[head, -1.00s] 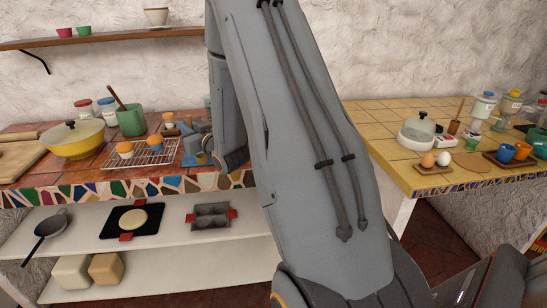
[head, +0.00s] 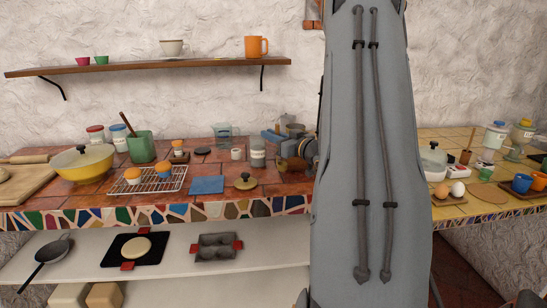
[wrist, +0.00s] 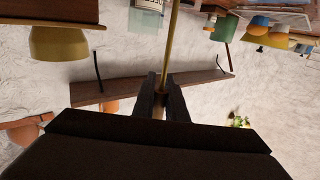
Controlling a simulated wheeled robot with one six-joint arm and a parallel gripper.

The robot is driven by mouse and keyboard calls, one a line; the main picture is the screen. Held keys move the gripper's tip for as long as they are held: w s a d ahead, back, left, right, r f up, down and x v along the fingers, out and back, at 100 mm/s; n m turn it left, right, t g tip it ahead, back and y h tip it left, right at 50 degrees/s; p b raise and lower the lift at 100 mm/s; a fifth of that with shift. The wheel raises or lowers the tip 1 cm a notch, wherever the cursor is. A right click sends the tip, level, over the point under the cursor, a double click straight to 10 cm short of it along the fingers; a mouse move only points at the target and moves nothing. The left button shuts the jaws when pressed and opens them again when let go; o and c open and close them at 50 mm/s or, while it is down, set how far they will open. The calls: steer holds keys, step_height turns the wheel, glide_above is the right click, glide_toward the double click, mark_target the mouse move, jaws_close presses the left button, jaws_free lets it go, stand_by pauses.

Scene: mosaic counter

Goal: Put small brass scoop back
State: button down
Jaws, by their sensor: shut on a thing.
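A thin brass handle (wrist: 173,45), which I take for the small brass scoop's, stands between the dark fingers of my gripper (wrist: 160,88) in the wrist view. The fingers are shut on it. The handle runs up out of the top of that view, so the scoop's bowl is not seen there. In the head view my wrist is above the back right of the tiled counter (head: 110,193), left of my forearm. My forearm hides part of the counter, and I cannot make out the scoop there.
A wall shelf (head: 150,66) bears cups. A yellow-tiled counter (head: 450,212) is at right.

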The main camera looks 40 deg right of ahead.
steer(key=shift+f+p, duration=0.5)
steer(key=shift+f, duration=2.4)
steer(key=c, duration=1.8)
jaws_free()
steer(key=shift+o, duration=0.2)
steer(key=s+b, duration=0.2)
steer(key=s, duration=1)
steer(key=shift+d, duration=0.25)
steer(key=shift+a, duration=0.1)
